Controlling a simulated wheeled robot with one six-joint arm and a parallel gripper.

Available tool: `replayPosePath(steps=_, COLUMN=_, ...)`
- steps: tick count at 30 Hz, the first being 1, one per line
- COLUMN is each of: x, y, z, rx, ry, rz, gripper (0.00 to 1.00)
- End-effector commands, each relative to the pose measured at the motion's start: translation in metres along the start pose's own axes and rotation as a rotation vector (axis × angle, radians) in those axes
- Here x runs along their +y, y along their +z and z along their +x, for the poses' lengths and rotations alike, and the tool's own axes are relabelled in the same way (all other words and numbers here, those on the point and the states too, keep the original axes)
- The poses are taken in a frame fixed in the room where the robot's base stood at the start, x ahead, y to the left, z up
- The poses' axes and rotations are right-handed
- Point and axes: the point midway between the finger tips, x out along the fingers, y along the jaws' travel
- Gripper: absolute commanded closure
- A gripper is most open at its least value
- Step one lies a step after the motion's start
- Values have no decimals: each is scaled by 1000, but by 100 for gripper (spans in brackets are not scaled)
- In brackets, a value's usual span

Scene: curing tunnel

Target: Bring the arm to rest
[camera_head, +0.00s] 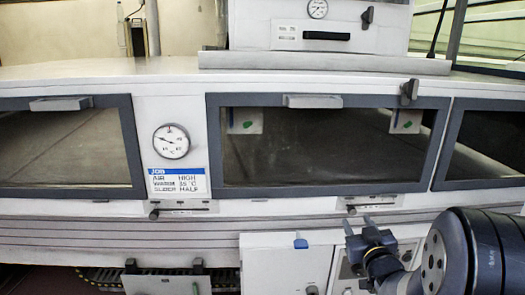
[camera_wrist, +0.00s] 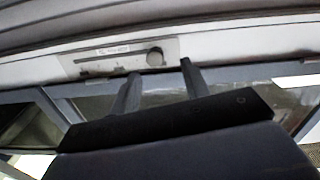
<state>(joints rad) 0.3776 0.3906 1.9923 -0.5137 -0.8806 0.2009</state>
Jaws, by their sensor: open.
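My gripper (camera_head: 358,223) is at the lower right of the head view, just below the slider panel (camera_head: 370,201) under the middle window. Its two fingers stand apart with nothing between them. In the wrist view the fingers (camera_wrist: 160,72) point toward the same kind of panel (camera_wrist: 118,57), which appears upside down with a round dark knob (camera_wrist: 155,57). The knob shows beyond the gap between the fingertips; whether either finger touches the panel, I cannot tell. My dark arm fills the lower right corner of the head view.
The white tunnel has dark-framed windows (camera_head: 330,180), a round gauge (camera_head: 171,141) and a blue-headed job card (camera_head: 178,182) reading air high, slider half. A second slider panel (camera_head: 183,208) is at left. White boxes (camera_head: 285,268) stand below, close to my arm.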

Motion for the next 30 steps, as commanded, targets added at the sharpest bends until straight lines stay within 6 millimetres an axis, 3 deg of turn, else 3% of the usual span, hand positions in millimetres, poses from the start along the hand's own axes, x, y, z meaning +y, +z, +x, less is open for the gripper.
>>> replayPosePath(steps=3, x=0, y=0, z=22, rx=0, ry=-2, rz=0, gripper=56)
replayPosePath(steps=8, x=0, y=1, z=43, rx=-1, ry=-1, rz=1, gripper=56)
replayPosePath(steps=15, x=14, y=2, z=42, rx=0, ry=2, rz=-1, gripper=56)
replayPosePath(steps=30, x=13, y=6, z=38, rx=-21, ry=6, rz=-1, gripper=56)
